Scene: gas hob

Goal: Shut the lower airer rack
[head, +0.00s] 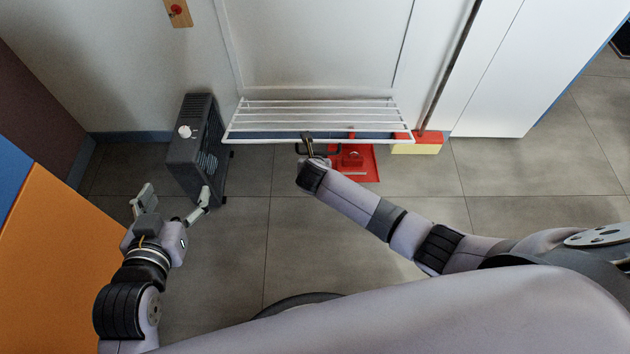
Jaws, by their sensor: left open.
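The lower airer rack (265,120), a white wire frame with several bars, stands folded out from the white wall panel at the top centre of the head view. My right gripper (307,140) is at the front bar of the rack, left of its middle. Its fingers are small and partly hidden, so I cannot tell whether they are open or touch the bar. My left gripper (172,203) is open and empty, low and to the left of the rack, with its fingers spread wide.
A dark grey heater (183,150) with a white knob stands on the floor left of the rack. A red item (360,165) and a red and yellow block (418,145) lie below the rack's right part. An orange panel (50,270) stands at left. The tiled floor at right is clear.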

